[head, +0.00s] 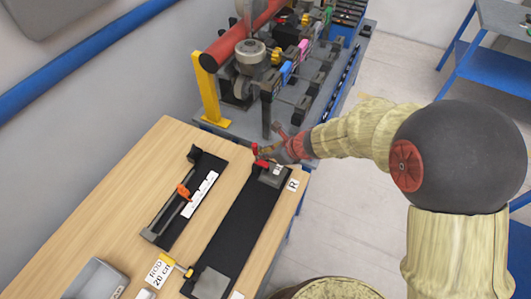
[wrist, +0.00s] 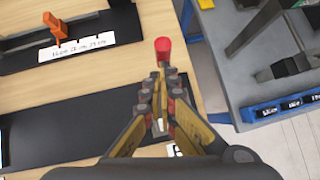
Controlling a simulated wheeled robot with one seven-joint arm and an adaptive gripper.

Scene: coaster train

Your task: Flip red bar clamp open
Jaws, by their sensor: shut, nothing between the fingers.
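The red clamp (head: 260,162) is at the far right end of the long black plate (head: 238,222), near a label marked R (head: 292,185). In the wrist view a red rounded handle end (wrist: 163,47) shows just beyond my fingertips. My gripper (head: 268,149) is beside the red clamp in the head view. In the wrist view my gripper (wrist: 159,78) is shut and empty, with its fingertips close to the red handle. I cannot tell whether they touch it. The lower part of the clamp is hidden behind my fingers.
A second black plate (head: 170,222) with an orange lever (head: 183,191) and a white scale strip lies to the left. A yellow-handled part (head: 178,266) and a grey bin (head: 97,280) are at the front. A machine bench with a yellow post (head: 206,90) stands behind the table.

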